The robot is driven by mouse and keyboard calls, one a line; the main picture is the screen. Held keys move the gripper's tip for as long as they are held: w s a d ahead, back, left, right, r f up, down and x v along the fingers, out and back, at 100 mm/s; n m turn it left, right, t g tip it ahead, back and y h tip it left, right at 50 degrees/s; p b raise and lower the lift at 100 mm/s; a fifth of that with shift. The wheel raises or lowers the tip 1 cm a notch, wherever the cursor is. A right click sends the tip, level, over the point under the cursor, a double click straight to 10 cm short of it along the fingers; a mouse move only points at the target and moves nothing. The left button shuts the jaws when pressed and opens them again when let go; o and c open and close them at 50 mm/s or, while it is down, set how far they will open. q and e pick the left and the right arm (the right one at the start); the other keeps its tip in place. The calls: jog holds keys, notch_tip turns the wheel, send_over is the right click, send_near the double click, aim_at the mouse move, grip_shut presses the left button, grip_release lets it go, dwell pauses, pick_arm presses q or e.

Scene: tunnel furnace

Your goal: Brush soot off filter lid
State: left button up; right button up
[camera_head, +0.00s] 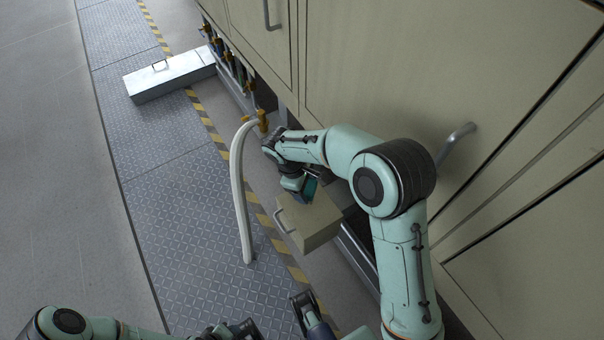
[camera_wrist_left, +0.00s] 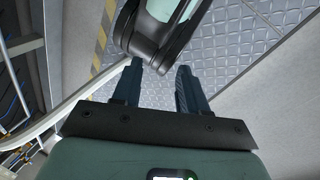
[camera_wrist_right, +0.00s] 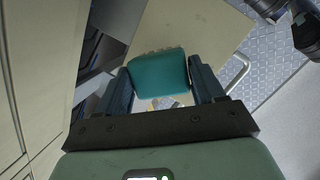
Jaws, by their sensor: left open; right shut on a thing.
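My right gripper (camera_wrist_right: 161,68) is shut on a teal block-shaped brush (camera_wrist_right: 160,74), its head facing away from the wrist. In the head view the brush (camera_head: 309,190) is just above a beige box-like filter lid (camera_head: 318,222) that juts from the cabinet base. The lid has a metal handle on its front; its panel also shows in the right wrist view (camera_wrist_right: 195,25). I cannot tell whether the brush touches it, and soot is not clearly visible. My left gripper (camera_wrist_left: 159,72) is open and empty, its fingers apart above the floor; one of my arm links shows beyond them.
A white hose (camera_head: 239,185) arches from a brass fitting to the walkway, left of the lid. A silver case (camera_head: 168,75) lies by the pipes and valves at the back. The beige cabinet (camera_head: 400,75) with handles fills the right side. The plated walkway (camera_head: 160,170) is mostly clear.

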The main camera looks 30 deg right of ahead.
jog(key=shift+r+p, duration=0.9)
jog(key=shift+r, duration=0.4)
pick_arm(q)
jog(key=s+d+r+g+p, duration=0.1)
jog(key=s+d+r+p, duration=0.1)
jog(key=s+r, duration=0.2)
jog(key=shift+s+r+g+h, duration=0.3)
jog(key=shift+s+r, duration=0.1)
pick_arm(e)
jog(key=shift+r, duration=1.35)
pick_arm(q)
jog(key=shift+d, duration=0.1)
jog(key=shift+r, duration=0.1)
